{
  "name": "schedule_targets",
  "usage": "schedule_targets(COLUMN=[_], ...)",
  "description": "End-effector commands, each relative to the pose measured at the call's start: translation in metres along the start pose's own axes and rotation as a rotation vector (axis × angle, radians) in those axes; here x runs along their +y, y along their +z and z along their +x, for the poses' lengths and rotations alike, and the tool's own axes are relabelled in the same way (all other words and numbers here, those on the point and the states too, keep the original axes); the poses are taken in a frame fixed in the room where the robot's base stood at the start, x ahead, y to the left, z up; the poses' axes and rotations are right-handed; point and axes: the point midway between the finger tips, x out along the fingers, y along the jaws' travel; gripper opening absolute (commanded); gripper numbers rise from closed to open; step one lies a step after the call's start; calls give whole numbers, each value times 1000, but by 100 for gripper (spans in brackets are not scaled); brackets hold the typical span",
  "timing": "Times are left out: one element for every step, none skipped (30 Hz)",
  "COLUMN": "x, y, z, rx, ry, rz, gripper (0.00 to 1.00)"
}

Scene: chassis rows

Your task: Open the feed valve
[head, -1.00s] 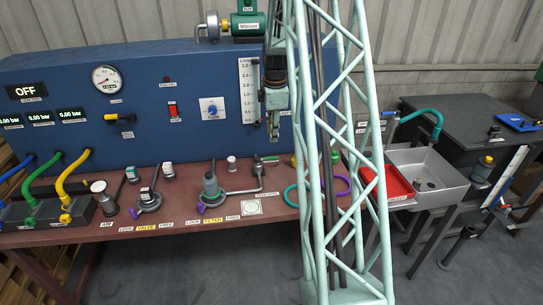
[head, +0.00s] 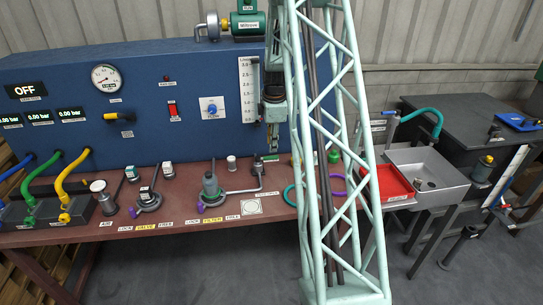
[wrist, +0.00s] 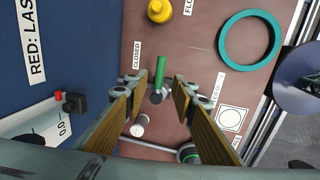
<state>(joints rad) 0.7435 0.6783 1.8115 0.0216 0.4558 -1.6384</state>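The feed valve's green lever handle (wrist: 160,72) shows in the wrist view, standing out from a grey hub on the brown bench top. A "CLOSED" label lies left of it. In the head view the green handle (head: 266,158) is at the back of the bench, at the end of a grey pipe. My gripper (wrist: 168,82) is open, with its two fingers apart and the handle between the fingertips in the picture. I cannot tell the height gap or any contact.
The blue panel (head: 190,75) rises close behind the valve. A teal ring (wrist: 222,42) and a yellow knob (wrist: 160,10) lie near the handle in the wrist view. A green-topped flask (head: 211,186) stands left of it. A red tray (head: 392,183) and sink are at right.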

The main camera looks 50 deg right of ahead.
Motion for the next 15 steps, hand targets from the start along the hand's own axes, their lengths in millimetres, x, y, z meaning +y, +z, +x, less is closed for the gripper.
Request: schedule_targets(x=[-1,-1,-1,-1,0,0,0,-1,-1,-1,0,0,0,0,0], y=[0,0,0,0,0,0,0,0,0,0,0,0,0,0,0], z=[7,11,16,20,23,27,31,35,40,43,46,50,53,56,59], rx=[0,0,0,0,0,0,0,0,0,0,0,0,0,0,0], ry=[-2,-2,-2,-1,-1,-1,-1,-2,-2,-2,-1,0,0,0,-1], rz=[0,0,0,0,0,0,0,0,0,0,0,0,0,0,0], gripper=[24,24,24,24,24,24,24,24,24,24,24,24,24,24,24])
